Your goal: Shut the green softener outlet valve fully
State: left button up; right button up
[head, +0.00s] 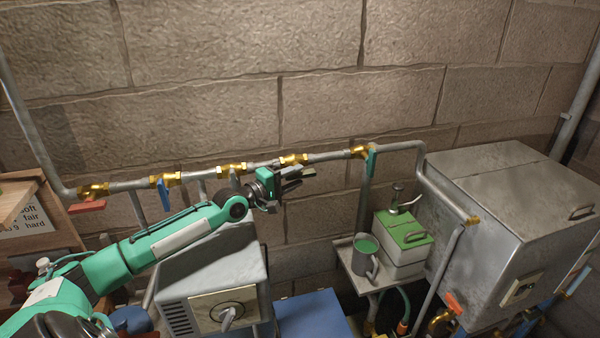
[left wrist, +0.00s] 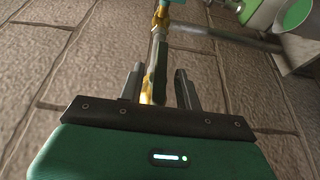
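A valve with a teal-green handle (head: 371,162) sits at the right end of the wall pipe's straight run. Its handle hangs downward, across the pipe; a teal piece also shows at the top edge of the left wrist view (left wrist: 178,2). My left gripper (head: 298,178) is left of that handle, close under another brass valve (head: 293,160). In the left wrist view its two fingers (left wrist: 160,88) stand apart, with a dark lever-like piece (left wrist: 157,72) and brass visible between them. I cannot tell whether they touch it. My right gripper is out of view.
The pipe (head: 330,156) also carries a red-handled valve (head: 87,206) and a blue-handled valve (head: 163,195) to the left. A mug (head: 365,255) and green-topped box (head: 402,232) stand below right, beside a large metal tank (head: 510,200). A grey unit (head: 212,270) stands below my arm.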

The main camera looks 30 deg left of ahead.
pick_arm(q)
jog(key=shift+x, duration=1.15)
grip_shut()
